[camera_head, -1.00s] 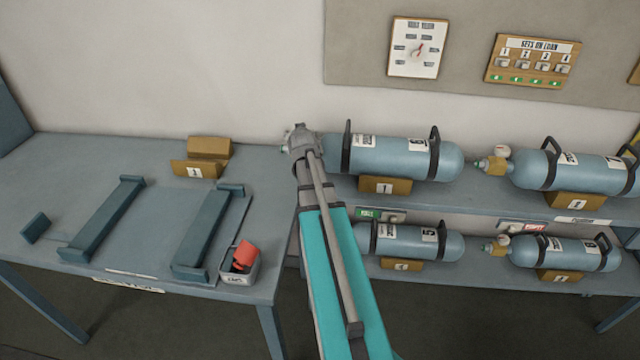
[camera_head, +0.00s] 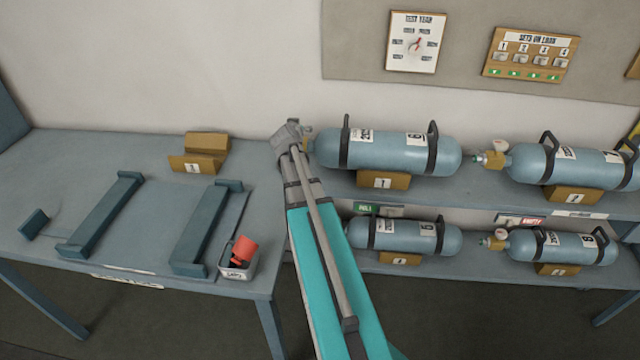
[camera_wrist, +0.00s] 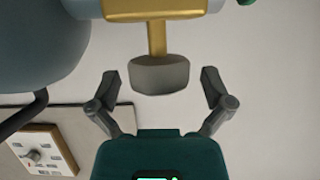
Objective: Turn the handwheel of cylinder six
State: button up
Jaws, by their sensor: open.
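The upper left cylinder (camera_head: 385,152) is blue-grey and lies on its side on the upper shelf, with a label that seems to read 6. Its valve end points left, largely hidden behind my gripper (camera_head: 288,135) in the head view. In the wrist view a grey handwheel (camera_wrist: 160,75) sits on a brass stem from the valve body (camera_wrist: 150,10). My gripper (camera_wrist: 159,84) is open, with one finger on each side of the handwheel and a visible gap on both sides. The cylinder body (camera_wrist: 40,45) fills the upper left there.
Another cylinder (camera_head: 575,166) lies to the right on the upper shelf; two more (camera_head: 405,236) (camera_head: 562,247) lie on the lower shelf. A bench (camera_head: 60,180) at left holds cradle bars and a small bin (camera_head: 238,268). Wall boards (camera_head: 416,42) hang above.

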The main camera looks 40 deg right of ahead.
jog(key=shift+m+h, duration=0.3)
